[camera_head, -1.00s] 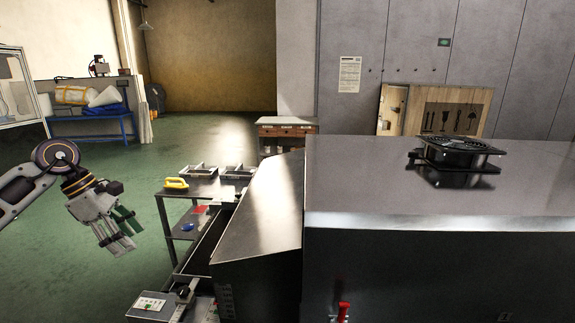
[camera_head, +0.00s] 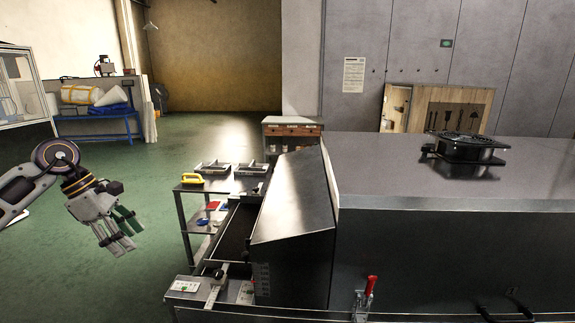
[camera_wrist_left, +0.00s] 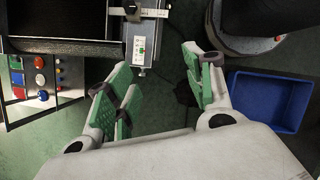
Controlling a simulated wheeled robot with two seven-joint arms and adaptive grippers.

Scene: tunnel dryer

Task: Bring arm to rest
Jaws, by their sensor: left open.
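My left gripper (camera_head: 122,236) hangs at the left of the head view, with its fingers pointing down and to the right over open green floor. Its green-padded fingers are spread in the left wrist view (camera_wrist_left: 160,98), with nothing between them. It is apart from the dryer (camera_head: 420,188) and its side table. My right gripper is not in these views.
A small table (camera_head: 205,188) beside the dryer holds metal trays and a yellow-handled tool (camera_head: 191,180). A fan (camera_head: 464,149) sits on the dryer's top.

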